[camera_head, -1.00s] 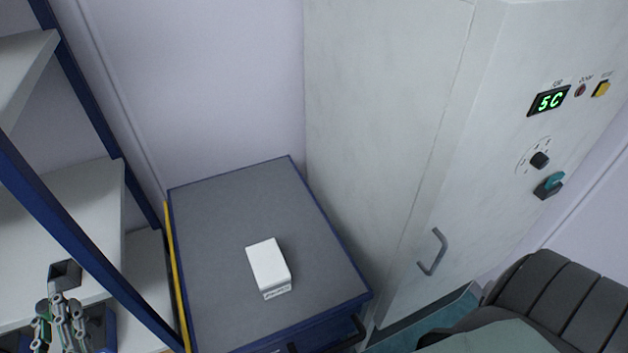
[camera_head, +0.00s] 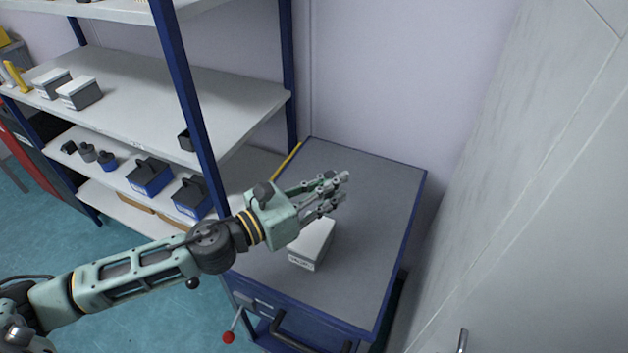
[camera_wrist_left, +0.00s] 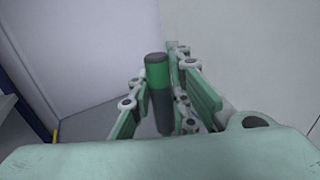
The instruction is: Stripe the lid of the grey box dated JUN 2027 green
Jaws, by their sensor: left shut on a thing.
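A box with a white lid (camera_head: 314,239) sits on the grey top of a blue-edged cart (camera_head: 385,215). The label on its front side is too small to read. My left gripper (camera_head: 338,192) is above the cart top, just behind and above the box in the head view, and partly overlaps it. In the left wrist view, the left gripper (camera_wrist_left: 165,100) is shut on a green and dark grey marker (camera_wrist_left: 158,80), which stands between the fingers. The lid shows no green stripe on its visible part. My right gripper is not in view.
Shelving with blue posts (camera_head: 185,90) stands left of the cart. It holds two white-lidded grey boxes (camera_head: 80,93), a small dark holder (camera_head: 186,140) and blue boxes (camera_head: 150,176). A pale cabinet (camera_head: 540,200) stands at the right. The cart top's right side is clear.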

